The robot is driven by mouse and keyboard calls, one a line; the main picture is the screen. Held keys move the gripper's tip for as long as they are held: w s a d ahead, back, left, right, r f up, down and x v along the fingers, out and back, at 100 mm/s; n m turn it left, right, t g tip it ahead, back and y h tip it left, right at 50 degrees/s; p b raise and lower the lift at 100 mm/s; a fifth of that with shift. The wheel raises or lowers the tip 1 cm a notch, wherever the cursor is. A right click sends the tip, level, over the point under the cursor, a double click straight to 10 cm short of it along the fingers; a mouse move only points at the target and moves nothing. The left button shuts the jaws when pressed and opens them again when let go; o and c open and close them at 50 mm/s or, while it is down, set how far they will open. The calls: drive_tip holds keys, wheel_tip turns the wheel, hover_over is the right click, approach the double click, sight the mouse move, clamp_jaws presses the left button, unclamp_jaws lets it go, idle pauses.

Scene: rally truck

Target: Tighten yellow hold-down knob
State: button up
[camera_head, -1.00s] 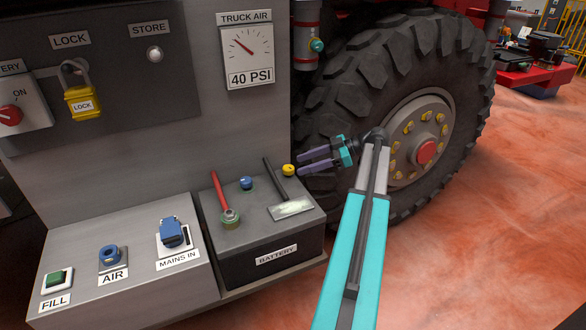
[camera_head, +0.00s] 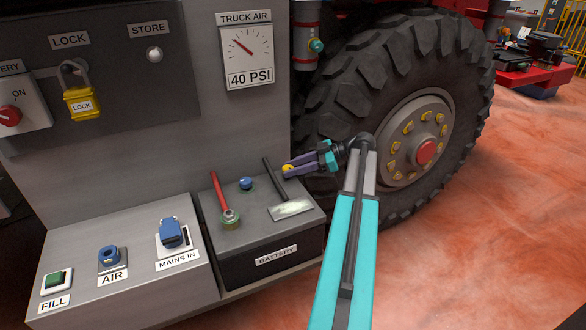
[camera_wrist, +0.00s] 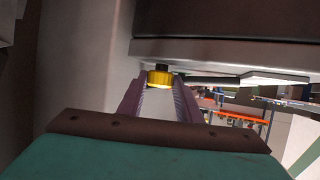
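The yellow hold-down knob (camera_head: 287,168) sits at the back right of the battery box top (camera_head: 262,210). My gripper (camera_head: 293,165) has come in from the right, its purple fingers at the knob. In the wrist view the knob (camera_wrist: 160,78) is between the two fingertips (camera_wrist: 160,84), one finger on each side. The fingers are apart, with little room beside the knob; I cannot tell whether they touch it. In the head view the fingers partly cover the knob.
A red-handled tool (camera_head: 222,197) and a blue cap (camera_head: 246,184) are on the battery top. The large tire (camera_head: 400,110) stands close behind my gripper. The grey panel wall (camera_head: 250,130) is at the back.

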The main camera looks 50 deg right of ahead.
drive_tip(key=shift+a+m+t+h+b, duration=0.15)
drive_tip(key=shift+m+t+h+b, duration=0.25)
drive_tip(key=shift+m+h, duration=0.1)
drive_tip(key=shift+s+a+m+t+h+b, duration=0.15)
drive_tip(key=shift+m+t+h+b, duration=0.25)
drive_tip(key=shift+m+h, duration=0.2)
drive_tip(key=shift+s+a+m+t+h+b, duration=0.1)
drive_tip(key=shift+m+t+h+b, duration=0.3)
drive_tip(key=shift+m+h, duration=0.15)
drive_tip(key=shift+a+m+t+h+b, duration=0.1)
drive_tip(key=shift+m+t+h+b, duration=0.5)
drive_tip(key=shift+m+h, duration=0.55)
drive_tip(key=shift+w+m+h+b, duration=0.1)
drive_tip(key=shift+m+h+b, duration=0.75)
drive_tip(key=shift+h, duration=0.25)
drive_tip(key=m+h+b, duration=0.1)
drive_tip(key=b, duration=0.3)
drive_tip(key=shift+f, duration=0.1)
drive_tip(key=m+h+b, duration=0.1)
drive_tip(key=b, duration=0.7)
drive_tip(key=shift+a+h, duration=0.15)
drive_tip(key=shift+h, duration=0.25)
drive_tip(key=m+h+b, duration=0.1)
drive_tip(key=b, duration=0.2)
drive_tip(key=m+h+b, duration=0.1)
drive_tip(key=m+b, duration=0.1)
drive_tip(key=b, duration=0.2)
drive_tip(key=shift+a+f+g+h, duration=0.1)
drive_tip(key=shift+a+g+h, duration=0.2)
drive_tip(key=shift+h, duration=0.1)
